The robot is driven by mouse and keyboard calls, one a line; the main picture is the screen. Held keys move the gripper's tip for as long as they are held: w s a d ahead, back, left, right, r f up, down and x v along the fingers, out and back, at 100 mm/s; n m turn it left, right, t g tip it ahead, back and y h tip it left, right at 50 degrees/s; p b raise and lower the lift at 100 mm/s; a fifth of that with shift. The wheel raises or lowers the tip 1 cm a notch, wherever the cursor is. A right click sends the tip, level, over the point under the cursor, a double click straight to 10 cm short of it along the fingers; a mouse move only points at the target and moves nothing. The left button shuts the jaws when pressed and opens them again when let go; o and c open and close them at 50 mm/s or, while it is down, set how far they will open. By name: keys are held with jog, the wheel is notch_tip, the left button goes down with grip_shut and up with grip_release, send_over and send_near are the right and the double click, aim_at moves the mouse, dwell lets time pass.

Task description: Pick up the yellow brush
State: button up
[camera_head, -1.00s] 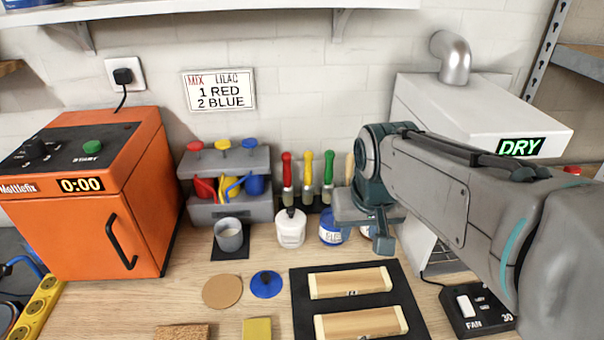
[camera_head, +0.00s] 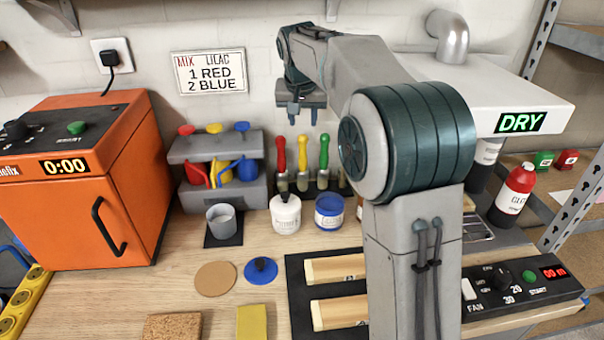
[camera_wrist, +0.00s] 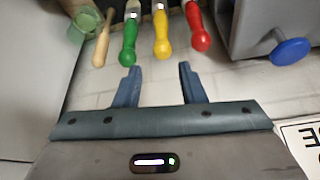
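The yellow brush (camera_head: 302,160) stands handle-up in a dark rack at the back wall, between the red brush (camera_head: 281,160) and the green brush (camera_head: 324,158). In the wrist view, the yellow brush (camera_wrist: 162,35) lies ahead of the gap between my fingers, with green (camera_wrist: 129,40) and red (camera_wrist: 197,32) on its sides. My gripper (camera_head: 303,115) is above the brush handles near the wall. Its two fingers (camera_wrist: 158,80) are apart with nothing between them, so it is open. The yellow handle's end is close to but beyond the fingertips.
A white bottle (camera_head: 286,214) and a blue jar (camera_head: 329,212) stand in front of the brushes. The grey paint dispenser (camera_head: 222,148) is to their left. A plain wooden-handled brush (camera_wrist: 103,42) stands beside the green one. My arm covers part of the right bench.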

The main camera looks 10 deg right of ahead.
aim_at(304, 139)
jog(key=x, duration=0.8)
jog(key=shift+s+a+p+x, duration=0.15)
jog(key=shift+p+x, duration=0.2)
jog(key=shift+x, duration=1)
jog(key=shift+s+a+p+x, duration=0.15)
jog(key=shift+p+x, duration=0.15)
jog(key=shift+x, duration=1.05)
jog(key=shift+d+f, duration=0.1)
jog(key=shift+f, duration=0.05)
jog(key=c, duration=0.8)
